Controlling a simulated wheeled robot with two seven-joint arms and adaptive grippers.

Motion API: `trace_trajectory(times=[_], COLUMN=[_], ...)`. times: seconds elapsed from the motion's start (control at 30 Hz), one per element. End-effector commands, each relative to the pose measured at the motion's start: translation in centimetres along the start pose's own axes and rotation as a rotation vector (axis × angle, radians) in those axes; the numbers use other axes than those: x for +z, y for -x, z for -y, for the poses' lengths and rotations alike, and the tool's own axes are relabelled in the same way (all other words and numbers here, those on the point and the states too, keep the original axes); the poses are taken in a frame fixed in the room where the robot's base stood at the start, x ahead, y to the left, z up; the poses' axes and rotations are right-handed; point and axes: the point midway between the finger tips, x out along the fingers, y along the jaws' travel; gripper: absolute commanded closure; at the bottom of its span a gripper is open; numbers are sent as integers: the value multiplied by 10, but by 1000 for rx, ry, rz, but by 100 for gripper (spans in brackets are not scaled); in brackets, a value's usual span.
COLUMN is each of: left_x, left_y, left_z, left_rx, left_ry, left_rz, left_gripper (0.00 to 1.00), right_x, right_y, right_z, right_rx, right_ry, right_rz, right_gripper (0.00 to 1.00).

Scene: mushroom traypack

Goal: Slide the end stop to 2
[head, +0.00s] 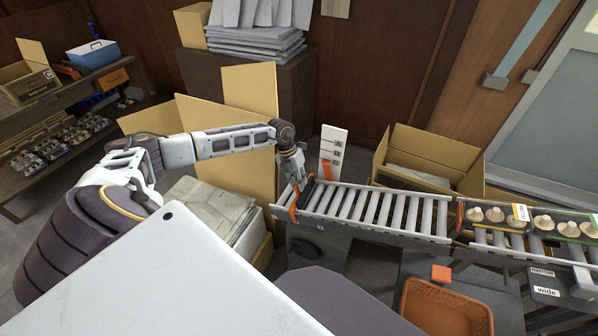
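The end stop (294,212) appears as a dark and orange piece at the left end of the roller conveyor (372,208). A white upright board (333,143) with small dark marks stands behind that end, with an orange strip low on it. The marks are too small to read. My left gripper (299,182) points down at the end stop, touching or just above it; I cannot tell which. Its fingers are too small and overlapped to show whether they are open or shut. My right gripper is not in view.
Trays of mushrooms (495,215) sit on the conveyor's right part. An orange basket (445,308) stands below it in front. An open cardboard box (428,152) is behind the conveyor, and another carton (250,92) stands behind my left arm. The left rollers are bare.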

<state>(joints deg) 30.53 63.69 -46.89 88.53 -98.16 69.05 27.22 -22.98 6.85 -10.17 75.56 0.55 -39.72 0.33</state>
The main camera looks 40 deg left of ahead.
Motion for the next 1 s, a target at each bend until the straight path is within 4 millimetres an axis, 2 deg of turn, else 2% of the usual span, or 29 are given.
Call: trace_trajectory(times=[0.03,0.1,0.33,0.57,0.77,1.0], left_x=[0,0,0,0,1,1], left_y=[0,0,0,4,20,52], left_z=[0,0,0,0,0,0], left_rx=[0,0,0,-1,1,1], left_ry=[0,0,-1,-1,-1,-1], left_rz=[1,0,0,0,3,2], left_gripper=[71,62,62,62,62,62], right_x=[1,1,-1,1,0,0], right_y=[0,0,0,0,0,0], right_z=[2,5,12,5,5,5], right_rx=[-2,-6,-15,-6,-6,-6], right_ry=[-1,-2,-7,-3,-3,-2], right_rz=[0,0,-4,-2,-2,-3], right_gripper=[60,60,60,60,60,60])
